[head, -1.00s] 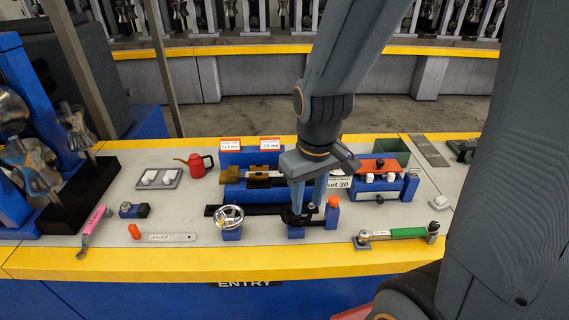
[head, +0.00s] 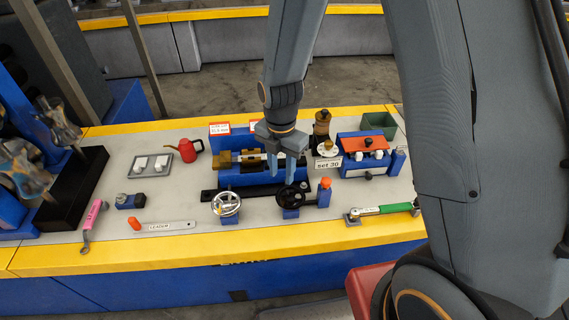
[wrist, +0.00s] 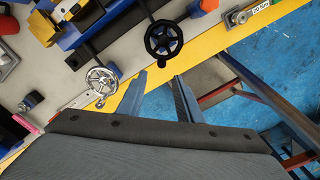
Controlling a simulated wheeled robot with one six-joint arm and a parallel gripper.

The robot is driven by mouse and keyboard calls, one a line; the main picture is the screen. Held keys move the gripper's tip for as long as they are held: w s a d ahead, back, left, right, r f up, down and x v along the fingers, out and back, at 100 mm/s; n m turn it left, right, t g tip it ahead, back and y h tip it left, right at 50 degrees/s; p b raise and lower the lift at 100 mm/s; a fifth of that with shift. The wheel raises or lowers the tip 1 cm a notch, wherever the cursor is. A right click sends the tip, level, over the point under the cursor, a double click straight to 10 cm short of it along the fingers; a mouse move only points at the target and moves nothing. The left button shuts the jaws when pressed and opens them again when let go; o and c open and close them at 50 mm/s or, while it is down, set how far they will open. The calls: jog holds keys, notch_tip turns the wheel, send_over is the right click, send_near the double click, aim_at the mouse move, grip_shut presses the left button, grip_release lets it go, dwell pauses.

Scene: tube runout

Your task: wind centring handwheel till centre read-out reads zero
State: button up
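A silver handwheel (head: 227,204) stands on a blue block; it also shows in the wrist view (wrist: 102,79). A black handwheel (head: 292,197) stands to its right and shows in the wrist view (wrist: 163,38). I cannot tell from markings which is the centring one. Two small red-topped read-outs stand at the back: the left one (head: 219,129) is too small to read now, and the right one (head: 255,126) is partly hidden by my arm. My gripper (head: 282,178) is open and empty, above the black handwheel; in the wrist view its fingertips (wrist: 160,76) are apart from both wheels.
A blue fixture (head: 232,178) with brass jaws lies behind the wheels. An orange-capped blue post (head: 324,192) stands close right of the black wheel. A "set 30" sign (head: 328,163), a red can (head: 188,150) and a green-handled wrench (head: 395,208) lie around. The yellow front edge is clear.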

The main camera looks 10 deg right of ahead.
aim_at(283, 194)
jog(key=shift+w+d+f+b, duration=0.1)
jog(key=shift+d+f+b, duration=0.05)
jog(key=shift+f+b, duration=0.4)
jog(key=shift+d+f+b, duration=0.1)
jog(key=shift+f+b, duration=0.2)
jog(key=shift+f, duration=0.3)
notch_tip(283, 194, down, 8)
jog(key=b, duration=0.6)
jog(key=shift+r, duration=0.25)
jog(key=shift+c, duration=0.2)
grip_shut()
